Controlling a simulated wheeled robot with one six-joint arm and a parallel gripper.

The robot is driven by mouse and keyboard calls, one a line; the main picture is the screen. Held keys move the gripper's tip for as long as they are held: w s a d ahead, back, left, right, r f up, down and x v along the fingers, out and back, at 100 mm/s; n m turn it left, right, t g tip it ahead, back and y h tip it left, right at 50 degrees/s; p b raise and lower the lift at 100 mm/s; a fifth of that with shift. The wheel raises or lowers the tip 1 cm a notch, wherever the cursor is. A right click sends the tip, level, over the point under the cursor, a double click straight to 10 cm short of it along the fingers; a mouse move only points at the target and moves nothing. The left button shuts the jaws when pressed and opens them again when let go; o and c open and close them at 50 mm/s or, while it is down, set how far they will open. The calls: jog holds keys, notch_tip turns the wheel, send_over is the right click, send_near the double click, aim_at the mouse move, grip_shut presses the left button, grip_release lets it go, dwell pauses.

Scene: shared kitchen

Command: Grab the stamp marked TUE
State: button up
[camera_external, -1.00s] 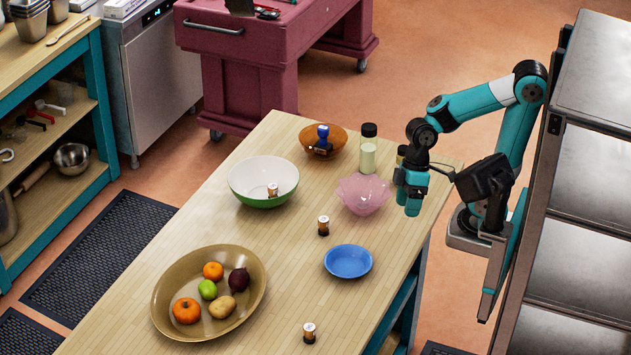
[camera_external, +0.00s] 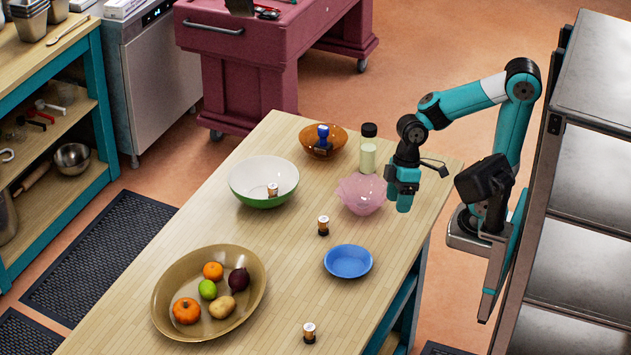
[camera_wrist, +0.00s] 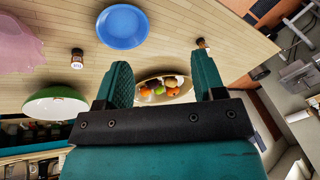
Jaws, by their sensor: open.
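Small stamps with dark bodies and pale tops stand on the table: one in the middle (camera_external: 323,226), also in the wrist view (camera_wrist: 77,59), and one near the front edge (camera_external: 309,333), apparently also in the wrist view (camera_wrist: 202,44). Another small stamp (camera_external: 272,190) is in the white-and-green bowl (camera_external: 250,176). A blue-handled stamp-like object (camera_external: 322,137) sits in the orange bowl (camera_external: 340,142). I cannot read TUE on any of them. My gripper (camera_external: 404,203) is open and empty above the table's right side, near the pink bowl; its fingers (camera_wrist: 163,80) show in the wrist view.
A pink bowl (camera_external: 361,196) and a pale bottle with a black cap (camera_external: 368,152) stand close to my gripper. A blue bowl (camera_external: 348,262) is nearer the front. A large tan bowl (camera_external: 252,298) holds fruit and vegetables.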

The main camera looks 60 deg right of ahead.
jog(key=w+d+f+n+h, duration=0.1)
jog(key=w+d+n+h, duration=0.1)
jog(key=w, duration=0.8)
jog(key=n+h+b, duration=0.1)
jog(key=n+h, duration=0.1)
jog(key=n, duration=0.2)
send_over(324, 219)
notch_tip(324, 219, down, 4)
notch_tip(324, 219, down, 12)
jog(key=shift+d+r+p, duration=0.1)
jog(key=shift+p, duration=0.75)
jog(key=shift+f+p, duration=0.9)
jog(key=shift+f, duration=2.25)
jog(key=c, duration=1)
